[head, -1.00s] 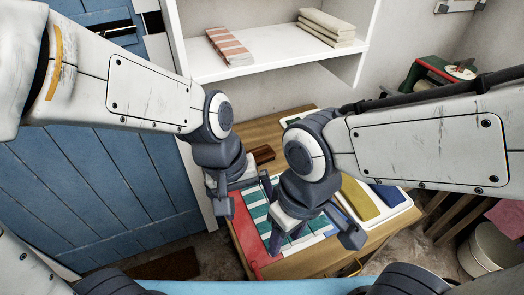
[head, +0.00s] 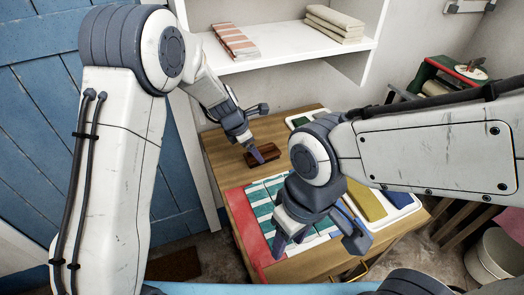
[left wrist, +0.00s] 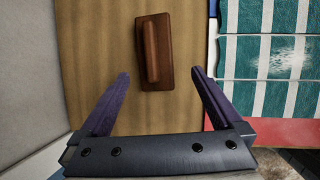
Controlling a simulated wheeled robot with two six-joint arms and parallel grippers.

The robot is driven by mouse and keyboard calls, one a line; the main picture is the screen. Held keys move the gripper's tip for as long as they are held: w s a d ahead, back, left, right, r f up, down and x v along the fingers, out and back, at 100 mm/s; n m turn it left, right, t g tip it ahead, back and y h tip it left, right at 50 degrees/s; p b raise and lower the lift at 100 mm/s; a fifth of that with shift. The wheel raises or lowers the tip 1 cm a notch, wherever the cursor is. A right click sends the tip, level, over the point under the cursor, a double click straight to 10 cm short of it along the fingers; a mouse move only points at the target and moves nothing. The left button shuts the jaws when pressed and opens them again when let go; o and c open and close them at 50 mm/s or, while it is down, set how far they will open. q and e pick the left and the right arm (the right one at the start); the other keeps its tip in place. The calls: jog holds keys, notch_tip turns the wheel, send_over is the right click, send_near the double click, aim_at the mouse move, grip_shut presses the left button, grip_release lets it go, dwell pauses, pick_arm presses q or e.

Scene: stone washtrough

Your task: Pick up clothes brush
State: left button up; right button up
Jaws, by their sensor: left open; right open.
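The clothes brush (head: 262,154) is a dark brown wooden block with a raised handle, lying on the bare wooden table top. It also shows in the left wrist view (left wrist: 152,52), upper middle, lying clear on the wood. My left gripper (head: 262,132) is open and empty above the brush; in the left wrist view its two purple fingers (left wrist: 160,88) are spread wide, with the brush between and beyond their tips. My right gripper (head: 315,246) is open over the front of the table, near the teal and white striped cloth (head: 265,205).
A red strip (head: 250,235) runs along the table's left front. A white tray (head: 395,198) with yellow and blue cloths is at right, partly hidden by my right arm. A white shelf (head: 285,58) with folded cloths is above the back.

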aim_at(261, 147)
pick_arm(q)
jog(key=shift+w+d, duration=0.7)
jog(key=shift+w+d+f, duration=0.1)
jog(key=shift+d, duration=0.05)
jog(key=x, duration=0.5)
jog(key=c, duration=1.5)
jog(key=shift+o, duration=0.2)
jog(key=shift+r, duration=0.25)
notch_tip(261, 147, up, 4)
jog(key=shift+w+r+p, duration=0.1)
jog(key=shift+p, duration=0.3)
jog(key=s+d+r+p, duration=0.1)
jog(key=s+d+r, duration=0.4)
jog(key=d, duration=0.5)
jog(key=shift+s+d+r, duration=0.2)
jog(key=shift+r, duration=0.6)
